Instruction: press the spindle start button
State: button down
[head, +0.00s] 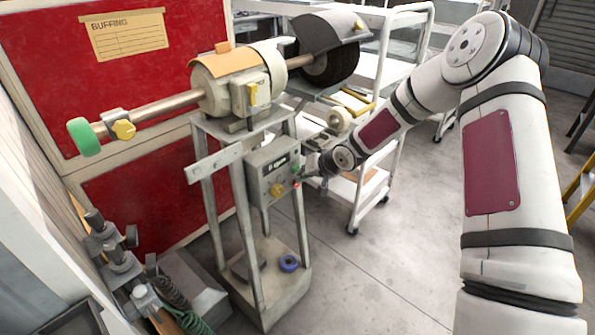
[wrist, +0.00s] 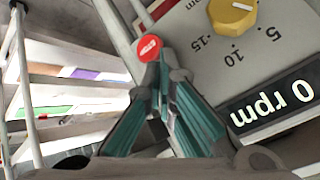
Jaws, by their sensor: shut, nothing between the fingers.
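The grey control box (head: 262,178) hangs on the front of the buffing stand. Its display (wrist: 275,103) reads 0 rpm in the wrist view, upside down. A small green button (head: 296,169) sits on the box's right side in the head view, above a red button (head: 297,184). In the wrist view the red button (wrist: 148,47) shows just beyond my fingertips, and the green one is hidden, apparently behind them. My gripper (head: 305,171) is shut and empty, its teal fingers (wrist: 160,82) meeting close to the box face. Whether it touches the green button I cannot tell.
A yellow knob (wrist: 232,15) is on the same panel. The buffing motor (head: 222,88) with its shaft and green wheel (head: 83,137) stands above the box. A white shelf cart (head: 375,150) is behind my arm. Floor is clear in front.

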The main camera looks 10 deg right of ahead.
dwell(0.5)
jog(key=shift+s+d+p, duration=0.4)
jog(key=shift+s+p, duration=0.05)
jog(key=shift+s, duration=0.15)
jog(key=shift+s, duration=0.1)
jog(key=shift+s+d+p, duration=0.65)
jog(key=shift+s+d, duration=0.1)
jog(key=shift+s, duration=0.25)
jog(key=shift+s+d+p, duration=0.6)
jog(key=shift+s+d, duration=0.1)
jog(key=shift+s, duration=0.25)
jog(key=shift+r, duration=0.1)
